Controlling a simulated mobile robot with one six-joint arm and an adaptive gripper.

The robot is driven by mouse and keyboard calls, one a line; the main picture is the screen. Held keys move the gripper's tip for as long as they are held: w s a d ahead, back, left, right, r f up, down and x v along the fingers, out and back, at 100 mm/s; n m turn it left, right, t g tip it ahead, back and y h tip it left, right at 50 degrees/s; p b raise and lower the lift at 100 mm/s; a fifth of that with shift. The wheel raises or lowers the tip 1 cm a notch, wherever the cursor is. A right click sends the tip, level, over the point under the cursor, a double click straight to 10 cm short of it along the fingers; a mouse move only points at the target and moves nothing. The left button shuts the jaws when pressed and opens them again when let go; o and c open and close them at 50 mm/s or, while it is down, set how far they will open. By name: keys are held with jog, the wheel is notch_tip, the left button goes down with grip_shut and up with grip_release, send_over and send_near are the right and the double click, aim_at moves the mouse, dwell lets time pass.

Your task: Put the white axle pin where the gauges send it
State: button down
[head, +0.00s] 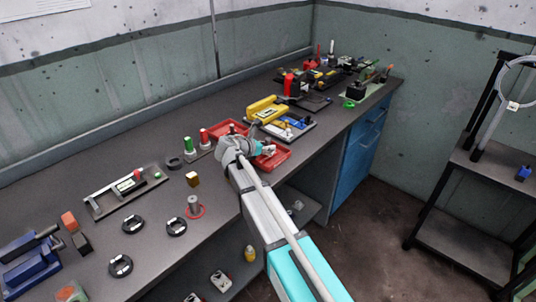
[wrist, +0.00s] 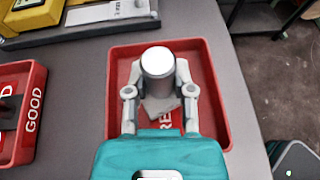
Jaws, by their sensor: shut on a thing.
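My gripper (wrist: 158,92) is shut on the white axle pin (wrist: 157,64), a pale cylinder held upright with its round end facing the wrist camera. The pin is over a red tray (wrist: 222,128) whose floor label shows "RE", the rest hidden by my gripper. I cannot tell whether the pin touches the tray floor. A second red tray (wrist: 37,112), marked GOOD, is to the left. In the head view my gripper (head: 258,149) is over the nearer red tray (head: 284,160); the other red tray (head: 226,126) is behind it.
A yellow device (head: 265,108) stands beyond the trays. A green-topped (head: 188,145) and a red-topped post (head: 204,137) stand left of my gripper. A grey fixture (head: 107,203) and several black rings (head: 132,224) lie further left. The bench's front edge is close to the tray.

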jog(key=shift+f+b, duration=0.75)
jog(key=shift+f, duration=0.3)
jog(key=shift+f, duration=0.1)
jog(key=shift+c, duration=2.4)
grip_release()
jog(key=shift+s+r, duration=0.1)
jog(key=shift+r, duration=0.15)
jog(key=shift+s+a+r+p, duration=0.15)
jog(key=shift+s+a+p, duration=0.1)
jog(key=shift+p, duration=0.05)
jog(key=p+v, duration=0.4)
jog(key=v, duration=0.7)
